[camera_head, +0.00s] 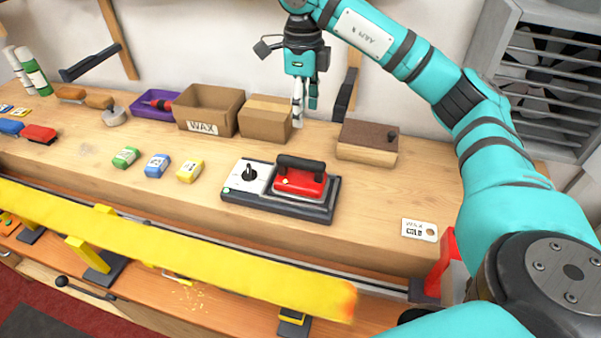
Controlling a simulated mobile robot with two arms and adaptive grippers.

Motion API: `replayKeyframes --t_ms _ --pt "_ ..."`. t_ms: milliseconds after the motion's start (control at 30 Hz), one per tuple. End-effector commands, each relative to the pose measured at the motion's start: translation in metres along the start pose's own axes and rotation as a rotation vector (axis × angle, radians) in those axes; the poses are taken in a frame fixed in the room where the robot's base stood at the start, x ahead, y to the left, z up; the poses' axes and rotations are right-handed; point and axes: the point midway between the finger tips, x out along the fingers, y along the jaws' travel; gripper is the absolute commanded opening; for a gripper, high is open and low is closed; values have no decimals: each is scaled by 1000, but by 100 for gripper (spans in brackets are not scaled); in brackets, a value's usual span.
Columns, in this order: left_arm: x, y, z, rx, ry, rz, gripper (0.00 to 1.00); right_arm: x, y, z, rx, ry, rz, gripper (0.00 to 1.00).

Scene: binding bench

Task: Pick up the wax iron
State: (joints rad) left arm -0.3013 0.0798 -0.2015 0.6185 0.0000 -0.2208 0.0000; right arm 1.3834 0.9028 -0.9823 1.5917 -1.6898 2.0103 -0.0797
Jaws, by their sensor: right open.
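The wax iron (299,181) is red with a black handle on top. It sits flat on a dark base (300,208) on the wooden bench, right of a white panel with a black knob (245,177). My right gripper (304,112) hangs above the back of the bench, fingers down, near the right side of a closed cardboard box. It is open and empty, behind and above the iron and apart from it. My left gripper is not in view.
Behind the iron are an open box marked WAX (208,110), a closed cardboard box (265,121) and a wooden block (367,143). Green, blue and yellow wax blocks (190,171) lie to its left. A long yellow ski (170,244) runs along the front. Bench right of the iron is mostly clear, except a tag (419,230).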

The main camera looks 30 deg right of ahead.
Motion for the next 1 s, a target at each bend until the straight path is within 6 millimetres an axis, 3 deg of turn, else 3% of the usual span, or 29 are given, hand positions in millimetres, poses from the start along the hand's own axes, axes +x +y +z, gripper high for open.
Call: replayKeyframes --t_ms 33,400,767,1000 --pt "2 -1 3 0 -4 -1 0 14 1 0 -1 5 5 53" --pt "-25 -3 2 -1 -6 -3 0 86 1 -1 0 5 4 53" --pt "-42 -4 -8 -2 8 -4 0 119 0 1 1 5 3 53" --pt "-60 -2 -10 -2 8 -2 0 154 -1 3 1 3 2 53"
